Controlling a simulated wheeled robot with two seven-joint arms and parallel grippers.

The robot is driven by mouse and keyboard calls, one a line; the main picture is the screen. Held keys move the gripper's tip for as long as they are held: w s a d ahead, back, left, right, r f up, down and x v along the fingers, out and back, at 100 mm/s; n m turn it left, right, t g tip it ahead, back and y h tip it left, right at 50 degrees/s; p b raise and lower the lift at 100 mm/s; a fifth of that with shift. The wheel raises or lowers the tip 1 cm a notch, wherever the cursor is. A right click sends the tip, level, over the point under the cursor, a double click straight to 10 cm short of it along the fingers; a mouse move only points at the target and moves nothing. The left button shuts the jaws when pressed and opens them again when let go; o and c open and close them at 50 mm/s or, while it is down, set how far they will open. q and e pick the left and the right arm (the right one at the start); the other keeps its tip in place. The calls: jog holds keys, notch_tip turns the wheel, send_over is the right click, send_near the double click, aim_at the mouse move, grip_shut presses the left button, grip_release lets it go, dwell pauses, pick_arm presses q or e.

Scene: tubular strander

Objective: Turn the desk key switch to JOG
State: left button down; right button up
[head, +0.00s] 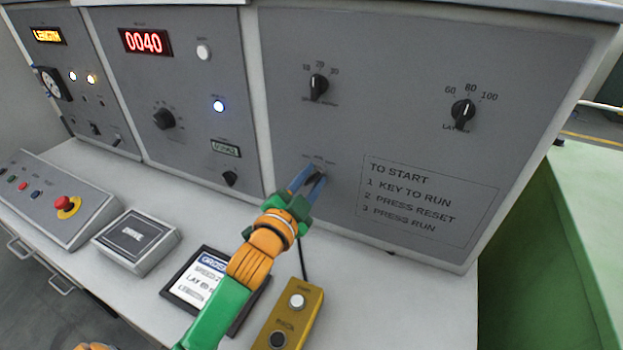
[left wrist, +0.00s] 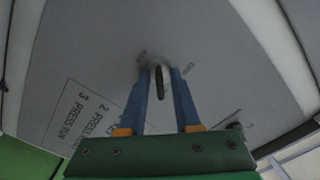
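The desk key switch (head: 317,174) is on the grey right-hand panel, left of the printed start notice, partly hidden by my left gripper. In the left wrist view its dark, narrow key (left wrist: 159,82) sits on a pale round base, roughly in line with the panel's text-free middle. My left gripper (head: 305,180) reaches the panel with its two blue fingers on either side of the key. In the left wrist view the fingers (left wrist: 160,90) stand apart, with a gap seen beside the key. The position labels are too small to read. My right gripper is not in view.
The start notice (head: 425,200) is right of the switch. Rotary knobs (head: 318,87) sit above it. On the desk below are a framed card (head: 190,284), a yellow pendant box (head: 291,318), a grey box (head: 136,242) and a console with a red mushroom button (head: 64,203).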

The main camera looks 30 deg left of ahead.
pick_arm(q)
jog(key=n+p, duration=0.3)
jog(key=n, duration=0.1)
jog(key=shift+r+n, duration=0.15)
jog(key=shift+n, duration=0.15)
jog(key=shift+n+p, duration=1.3)
jog(key=shift+n, duration=0.8)
jog(key=c, duration=1)
grip_release()
jog(key=shift+o, duration=0.2)
